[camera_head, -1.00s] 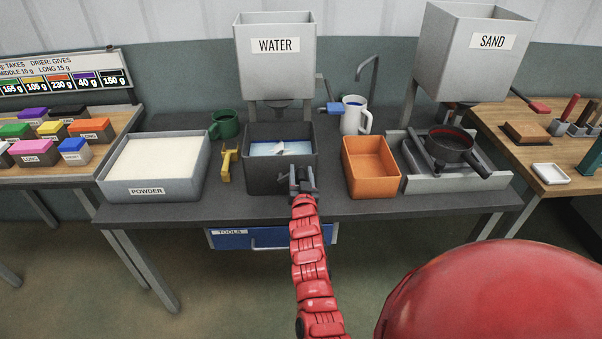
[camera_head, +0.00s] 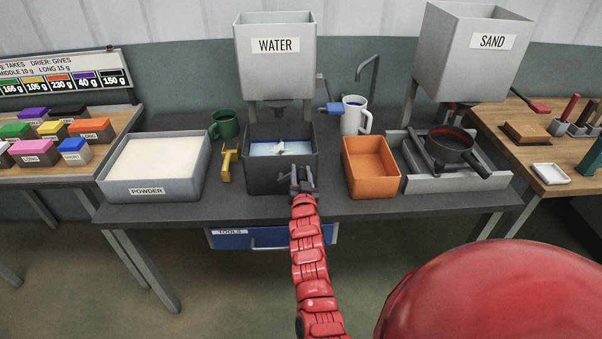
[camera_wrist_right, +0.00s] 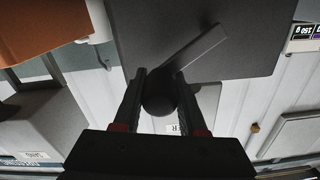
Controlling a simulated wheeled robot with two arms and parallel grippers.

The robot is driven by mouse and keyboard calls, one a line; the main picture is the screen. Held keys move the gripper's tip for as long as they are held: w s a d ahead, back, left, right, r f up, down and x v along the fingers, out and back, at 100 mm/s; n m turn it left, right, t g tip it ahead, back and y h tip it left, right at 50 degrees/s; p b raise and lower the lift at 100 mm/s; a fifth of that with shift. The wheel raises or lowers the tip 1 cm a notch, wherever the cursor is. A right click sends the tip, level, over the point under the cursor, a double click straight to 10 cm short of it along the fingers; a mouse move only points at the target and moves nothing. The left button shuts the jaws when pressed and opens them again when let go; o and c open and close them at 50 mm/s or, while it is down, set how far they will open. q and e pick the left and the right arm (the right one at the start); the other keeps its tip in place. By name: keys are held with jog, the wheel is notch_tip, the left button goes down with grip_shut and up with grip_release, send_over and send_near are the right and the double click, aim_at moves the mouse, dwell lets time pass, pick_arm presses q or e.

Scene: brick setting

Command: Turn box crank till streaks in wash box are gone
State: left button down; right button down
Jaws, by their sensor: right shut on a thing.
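The dark grey wash box (camera_head: 262,178) stands on the bench under the water tank. Its inside shows blue-and-white liquid (camera_head: 280,147) with a whitish shape in the middle; single streaks are too small to tell. My right gripper (camera_head: 302,183) is at the box's front right side. In the right wrist view, its two fingers (camera_wrist_right: 159,92) are shut on the dark round knob of the box crank (camera_wrist_right: 160,95). The crank's grey arm slants from the knob across the box wall. My left gripper is not in view.
A powder tray (camera_head: 150,190) and a yellow-handled tool (camera_head: 228,165) lie left of the box. A green mug (camera_head: 225,124) stands behind. An orange tray (camera_head: 371,168), a white mug (camera_head: 352,116) and a stove with a pan (camera_head: 450,145) stand to the right.

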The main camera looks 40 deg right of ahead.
jog(key=shift+f, duration=0.3)
dwell(0.4)
